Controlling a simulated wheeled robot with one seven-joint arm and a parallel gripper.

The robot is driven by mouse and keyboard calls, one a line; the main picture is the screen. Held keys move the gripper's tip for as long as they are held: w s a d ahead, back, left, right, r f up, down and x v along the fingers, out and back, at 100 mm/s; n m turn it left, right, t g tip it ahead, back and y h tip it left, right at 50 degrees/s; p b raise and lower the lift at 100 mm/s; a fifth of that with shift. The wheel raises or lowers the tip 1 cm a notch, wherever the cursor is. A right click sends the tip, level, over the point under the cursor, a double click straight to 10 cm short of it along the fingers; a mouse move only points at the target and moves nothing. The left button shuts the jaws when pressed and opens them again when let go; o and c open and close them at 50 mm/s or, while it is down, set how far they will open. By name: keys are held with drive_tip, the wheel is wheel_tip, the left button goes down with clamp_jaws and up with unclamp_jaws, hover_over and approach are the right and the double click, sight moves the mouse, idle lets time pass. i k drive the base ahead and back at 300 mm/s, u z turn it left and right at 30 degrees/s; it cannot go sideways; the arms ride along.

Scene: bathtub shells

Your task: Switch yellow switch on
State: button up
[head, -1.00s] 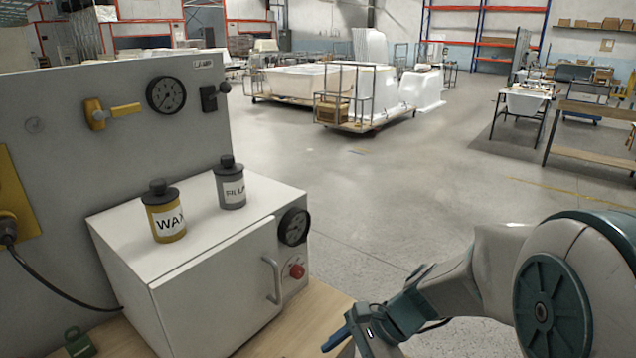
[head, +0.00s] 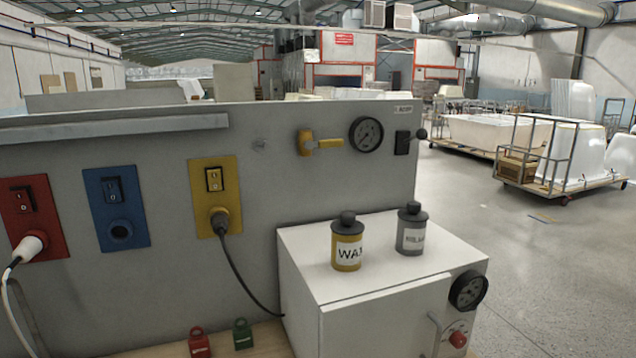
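The yellow switch is a rocker switch (head: 213,179) on a yellow plate (head: 231,198) on the grey upright panel (head: 270,185). It sits between the blue plate and the white cabinet. A black plug is in the socket below the switch, and its dark cable runs down behind the cabinet. The rocker is small, and I cannot tell which way it is set. My gripper is outside the head view now, so its state is hidden.
A blue switch plate (head: 117,208) and a red one (head: 34,216) with a white plug are further left. A white cabinet (head: 380,310) with two bottles stands right of the yellow plate. Red (head: 199,344) and green (head: 242,335) padlock-like items lie below. Open floor is at right.

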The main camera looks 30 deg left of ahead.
sight(215, 178)
drive_tip(key=u, duration=0.3)
drive_tip(key=k, duration=0.5)
drive_tip(key=u, duration=1.45)
